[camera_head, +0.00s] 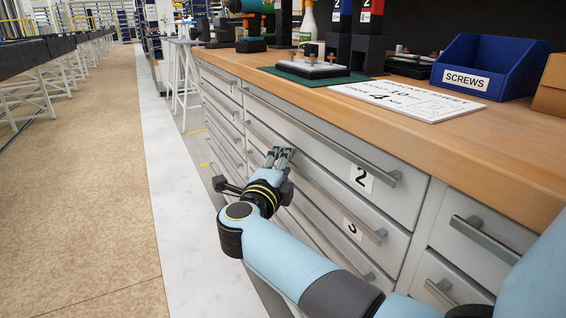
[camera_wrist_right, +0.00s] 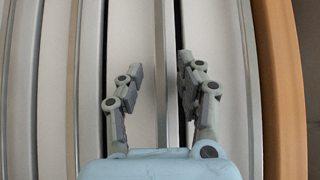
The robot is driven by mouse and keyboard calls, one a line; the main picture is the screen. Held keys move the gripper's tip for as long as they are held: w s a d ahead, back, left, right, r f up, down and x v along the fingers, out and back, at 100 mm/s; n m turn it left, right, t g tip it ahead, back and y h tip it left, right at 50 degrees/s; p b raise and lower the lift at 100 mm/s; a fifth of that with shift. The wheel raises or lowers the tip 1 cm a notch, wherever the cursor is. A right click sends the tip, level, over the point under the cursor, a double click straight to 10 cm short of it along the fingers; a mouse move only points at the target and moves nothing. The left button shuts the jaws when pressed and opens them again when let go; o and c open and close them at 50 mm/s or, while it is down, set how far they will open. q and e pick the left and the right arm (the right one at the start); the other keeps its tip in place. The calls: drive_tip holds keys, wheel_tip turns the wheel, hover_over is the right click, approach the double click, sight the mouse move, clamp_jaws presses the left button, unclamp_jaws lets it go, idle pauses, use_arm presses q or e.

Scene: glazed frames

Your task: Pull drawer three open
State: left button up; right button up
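Drawer three (camera_head: 332,210) is a grey drawer front marked with a "3" label (camera_head: 352,228), below drawer two (camera_head: 330,150). It looks flush with the cabinet. Its long bar handle (camera_head: 340,204) runs along the top of its front. My right gripper (camera_head: 280,155) is at the far half of this handle. In the right wrist view its two fingers (camera_wrist_right: 160,68) are open and apart, with the handle bar (camera_wrist_right: 168,110) running between them, nearer the right finger. I cannot tell whether that finger touches the bar. My left gripper is not in view.
The wooden worktop (camera_head: 440,130) overhangs the drawers. It carries a blue screws bin (camera_head: 490,65), a paper sheet (camera_head: 405,100) and a green mat (camera_head: 300,78) with a fixture. More handled drawers (camera_head: 480,238) are at right. The floor (camera_head: 90,190) left of the cabinet is clear.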

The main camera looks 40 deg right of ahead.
clamp_jaws()
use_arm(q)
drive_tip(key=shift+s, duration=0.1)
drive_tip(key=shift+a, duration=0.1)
use_arm(e)
drive_tip(key=shift+a, duration=0.1)
